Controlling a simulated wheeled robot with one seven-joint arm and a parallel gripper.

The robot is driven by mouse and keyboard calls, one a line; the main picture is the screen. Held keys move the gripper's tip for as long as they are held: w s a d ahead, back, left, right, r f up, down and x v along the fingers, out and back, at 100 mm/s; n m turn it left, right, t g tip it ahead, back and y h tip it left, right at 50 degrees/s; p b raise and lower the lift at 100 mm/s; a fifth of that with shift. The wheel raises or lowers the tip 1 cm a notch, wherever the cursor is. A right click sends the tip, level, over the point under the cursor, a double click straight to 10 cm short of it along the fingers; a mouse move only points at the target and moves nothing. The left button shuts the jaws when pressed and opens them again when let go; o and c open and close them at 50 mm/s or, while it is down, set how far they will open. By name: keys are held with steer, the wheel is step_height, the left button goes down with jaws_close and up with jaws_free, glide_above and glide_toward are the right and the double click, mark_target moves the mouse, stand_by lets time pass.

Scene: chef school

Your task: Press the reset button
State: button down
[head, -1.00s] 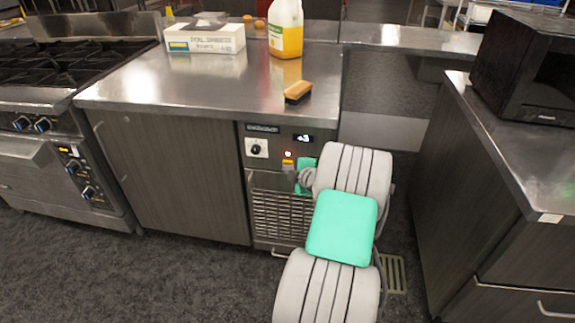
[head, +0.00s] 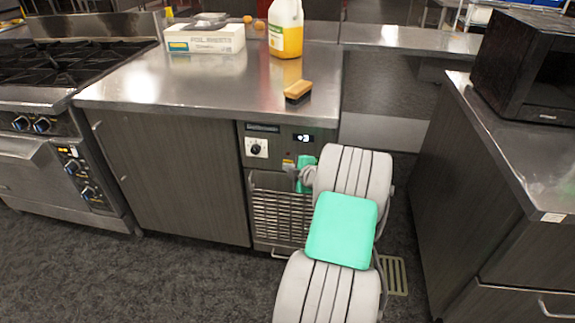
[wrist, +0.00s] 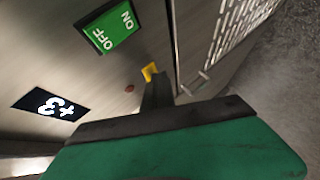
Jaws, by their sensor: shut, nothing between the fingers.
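The control panel (head: 268,147) is on the front of the counter unit. In the wrist view it shows a lit display (wrist: 50,103), a green ON/OFF switch (wrist: 107,30), a small dark red round part (wrist: 130,88) and a small yellow part (wrist: 150,70). No reset lettering is readable, so I cannot tell which part is the reset button. My gripper (wrist: 156,85) is shut and empty, its tip right at the yellow part; whether they touch is unclear. In the head view my gripper (head: 304,175) is at the panel's right side, covering some of it.
A slatted vent (head: 280,215) lies below the panel. A sponge (head: 298,90), a bottle (head: 286,30) and a white box (head: 205,38) stand on the counter (head: 200,90). A stove is at left, and a cabinet with a microwave (head: 525,75) at right.

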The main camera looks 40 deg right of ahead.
steer(key=shift+s+a, duration=0.55)
steer(key=shift+a, duration=0.05)
steer(key=s+a, duration=0.1)
steer(key=a, duration=0.1)
steer(key=s+a, duration=0.2)
steer(key=shift+b, duration=0.35)
stand_by(0.6)
